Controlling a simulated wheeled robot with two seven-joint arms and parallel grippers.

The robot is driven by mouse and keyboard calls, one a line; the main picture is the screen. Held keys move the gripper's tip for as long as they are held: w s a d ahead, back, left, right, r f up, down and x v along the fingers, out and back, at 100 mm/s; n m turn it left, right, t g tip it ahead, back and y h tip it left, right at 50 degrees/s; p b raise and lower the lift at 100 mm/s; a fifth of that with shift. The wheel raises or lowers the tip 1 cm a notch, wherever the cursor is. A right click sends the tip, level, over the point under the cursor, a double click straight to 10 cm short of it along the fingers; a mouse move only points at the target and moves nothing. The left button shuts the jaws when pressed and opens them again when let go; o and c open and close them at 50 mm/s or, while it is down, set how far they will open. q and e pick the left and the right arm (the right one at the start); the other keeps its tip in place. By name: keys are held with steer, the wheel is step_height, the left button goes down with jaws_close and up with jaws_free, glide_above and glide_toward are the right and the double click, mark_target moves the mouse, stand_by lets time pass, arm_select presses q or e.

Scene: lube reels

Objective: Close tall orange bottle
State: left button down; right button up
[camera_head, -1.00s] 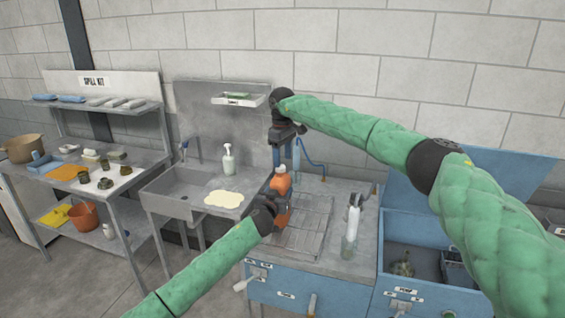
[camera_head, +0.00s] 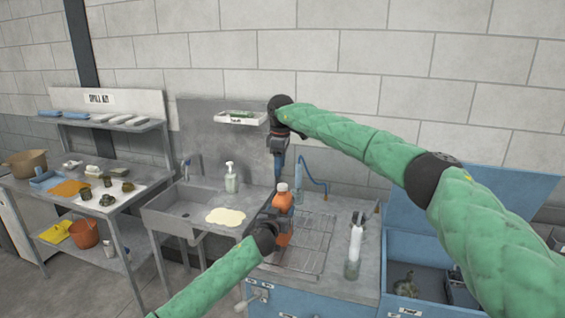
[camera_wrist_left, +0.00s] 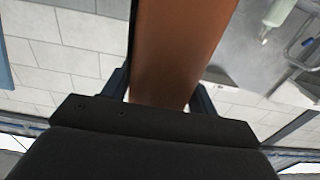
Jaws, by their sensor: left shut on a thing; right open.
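The tall orange bottle (camera_head: 284,201) stands upright above the wire rack, with a pale top. My left gripper (camera_head: 274,213) is shut around its body from the left. In the left wrist view the orange-brown bottle (camera_wrist_left: 178,50) fills the space between the fingers. My right gripper (camera_head: 280,165) points down over the bottle and is open. Its fingertips look a little above the bottle's top and apart from it. The picture is too small to tell whether the pale top is a cap or how it is seated.
A wire rack (camera_head: 315,243) lies on the grey bench around the bottle. A white bottle (camera_head: 355,245) stands to the right, near an open blue bin (camera_head: 425,250). A sink (camera_head: 183,210) with a soap pump (camera_head: 231,178) is at the left. A small wall shelf (camera_head: 240,118) hangs behind.

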steer(key=n, duration=0.5)
steer(key=shift+r+n, duration=0.25)
steer(key=shift+n, duration=0.05)
steer(key=n, duration=0.4)
steer(key=shift+w+r, duration=0.1)
steer(key=n, duration=0.4)
steer(key=shift+r, duration=0.1)
steer(key=n, duration=0.5)
steer(key=shift+d, duration=0.2)
steer(key=n, duration=0.5)
steer(key=shift+d+n, duration=0.1)
steer(key=shift+n, duration=0.3)
steer(key=n, duration=0.9)
steer(key=shift+d, duration=0.1)
steer(key=n, duration=0.5)
steer(key=shift+n, duration=0.3)
